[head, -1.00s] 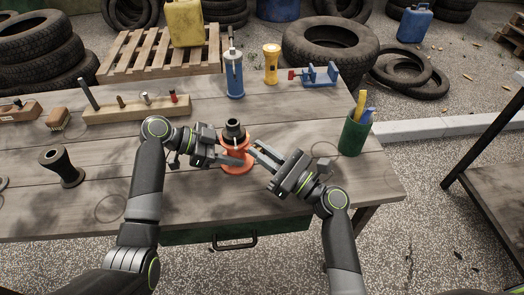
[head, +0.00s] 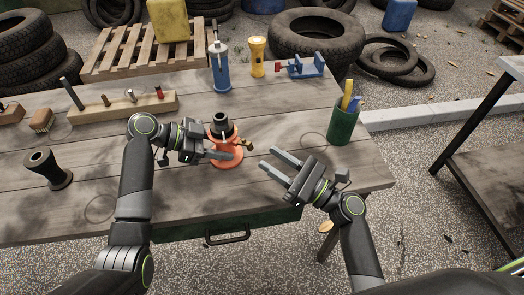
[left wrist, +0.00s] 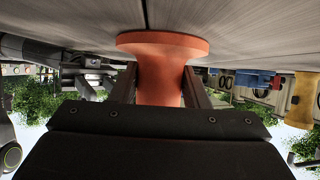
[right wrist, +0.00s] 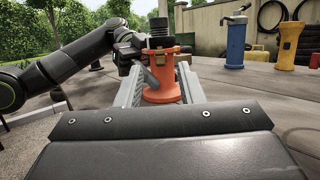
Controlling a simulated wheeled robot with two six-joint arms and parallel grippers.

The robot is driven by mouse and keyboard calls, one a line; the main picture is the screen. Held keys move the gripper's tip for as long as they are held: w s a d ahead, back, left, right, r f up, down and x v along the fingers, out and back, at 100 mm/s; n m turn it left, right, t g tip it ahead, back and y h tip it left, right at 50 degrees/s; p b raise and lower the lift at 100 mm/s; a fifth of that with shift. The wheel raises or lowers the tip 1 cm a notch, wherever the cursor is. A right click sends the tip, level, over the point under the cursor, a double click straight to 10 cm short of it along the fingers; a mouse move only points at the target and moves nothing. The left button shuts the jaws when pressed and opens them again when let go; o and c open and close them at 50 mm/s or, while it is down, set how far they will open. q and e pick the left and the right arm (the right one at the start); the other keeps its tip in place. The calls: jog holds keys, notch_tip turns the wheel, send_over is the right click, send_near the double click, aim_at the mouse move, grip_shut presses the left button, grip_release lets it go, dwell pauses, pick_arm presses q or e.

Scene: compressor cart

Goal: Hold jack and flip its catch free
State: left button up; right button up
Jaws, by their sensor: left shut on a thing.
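The jack (head: 229,161) is an orange-red body with a flared base and a black top, standing upright on the wooden bench. My left gripper (head: 222,150) is shut on its body from the left; the left wrist view shows the orange body (left wrist: 160,85) between both fingers. A small brass-coloured piece, seemingly the catch (head: 246,144), sticks out on the jack's right side. My right gripper (head: 274,161) is open and empty, a short way right of the jack. In the right wrist view, the jack (right wrist: 161,88) appears between and beyond its fingers.
A green cup with tools (head: 342,124) stands at the bench's right. A blue bottle-like tool (head: 220,72), a yellow flashlight (head: 257,58) and a blue vise (head: 304,66) are at the back. A dark spool (head: 48,168) stands left. The bench right of the jack is mostly clear.

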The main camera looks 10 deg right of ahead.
jog(key=shift+s+d+f, duration=0.1)
jog(key=shift+s+d, duration=0.15)
pick_arm(q)
jog(key=o, duration=0.8)
jog(key=shift+o, duration=0.2)
